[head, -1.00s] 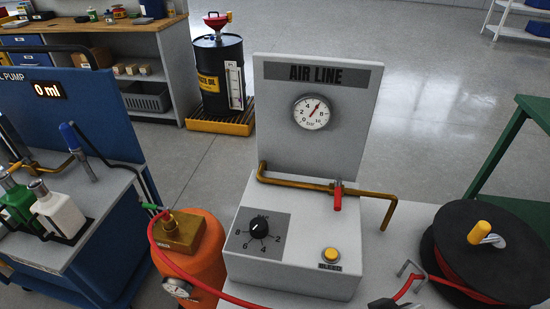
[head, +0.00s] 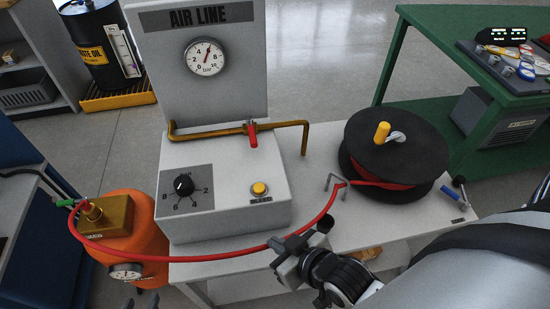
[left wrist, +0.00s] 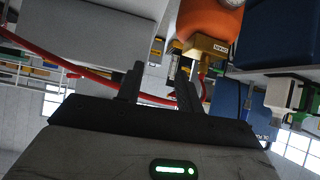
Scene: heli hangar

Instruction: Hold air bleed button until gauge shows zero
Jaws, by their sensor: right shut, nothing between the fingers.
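The yellow air bleed button (head: 259,188) sits on the front right of the grey AIR LINE console (head: 230,218). Nothing touches it. The round gauge (head: 204,57) is on the upright panel; its needle points up and slightly right, clearly off zero, with the exact value too small to read. My right gripper (head: 280,256) is shut and empty, below and apart from the button, close to the red hose (head: 225,257). My left gripper (head: 140,303) barely shows at the bottom edge. In the left wrist view its two fingers (left wrist: 158,82) stand apart with nothing held.
A black knob (head: 184,185) and a red valve handle (head: 252,135) on a brass pipe (head: 205,132) are near the button. A hose reel (head: 385,155) stands right. An orange tank (head: 135,242) stands left. The space above the button is clear.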

